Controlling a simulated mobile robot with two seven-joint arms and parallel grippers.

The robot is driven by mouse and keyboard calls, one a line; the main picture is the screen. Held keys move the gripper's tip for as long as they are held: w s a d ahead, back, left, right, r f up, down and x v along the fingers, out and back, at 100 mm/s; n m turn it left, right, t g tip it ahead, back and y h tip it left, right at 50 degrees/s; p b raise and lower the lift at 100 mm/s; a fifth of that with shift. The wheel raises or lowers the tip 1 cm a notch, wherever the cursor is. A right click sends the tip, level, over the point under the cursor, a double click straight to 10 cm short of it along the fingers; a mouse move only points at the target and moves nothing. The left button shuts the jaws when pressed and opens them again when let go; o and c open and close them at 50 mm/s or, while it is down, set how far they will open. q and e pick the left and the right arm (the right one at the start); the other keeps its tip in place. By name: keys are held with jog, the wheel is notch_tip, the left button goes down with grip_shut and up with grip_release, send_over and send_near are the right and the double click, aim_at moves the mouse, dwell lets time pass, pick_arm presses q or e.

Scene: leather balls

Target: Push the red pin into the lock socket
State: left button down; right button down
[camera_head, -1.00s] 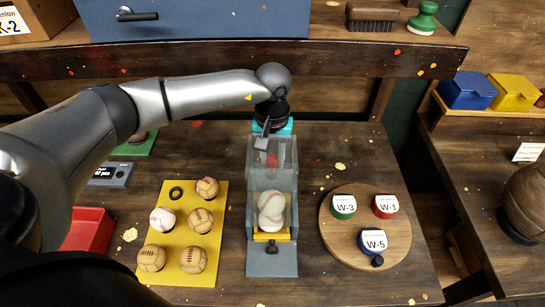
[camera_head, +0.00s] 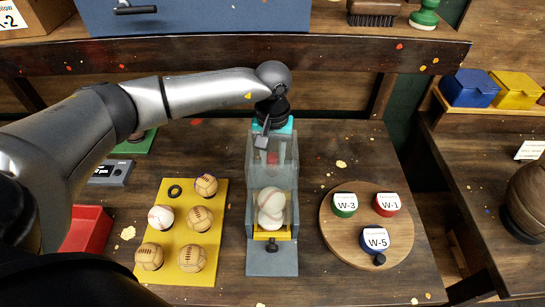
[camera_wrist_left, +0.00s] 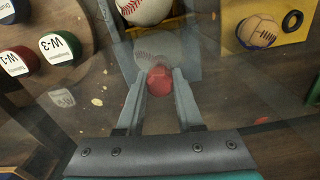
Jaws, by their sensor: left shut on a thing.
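The red pin (camera_head: 272,159) shows behind the clear walls of a narrow grey fixture (camera_head: 272,262) at the middle of the table. My left gripper (camera_head: 262,142) is over the fixture's far end, pointing down. In the left wrist view the pin's red round head (camera_wrist_left: 160,80) sits between the two grey fingertips (camera_wrist_left: 160,76), and the gripper is shut on it. The pin's lower part is hidden. I cannot make out the lock socket clearly. My right gripper is not in view.
Baseballs (camera_head: 271,201) sit inside the fixture's near half, by a yellow piece with a dark knob. A yellow board (camera_head: 182,237) with several balls lies left. A round wooden board (camera_head: 340,235) with three labelled pieces lies right. A red tray (camera_head: 86,232) is far left.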

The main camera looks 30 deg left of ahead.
pick_arm(q)
jog(key=shift+s+f, duration=0.15)
jog(key=shift+f, duration=0.2)
jog(key=shift+c, duration=2.4)
grip_release()
notch_tip(320, 180, up, 16)
jog(key=b, duration=0.1)
jog(key=shift+r, duration=0.1)
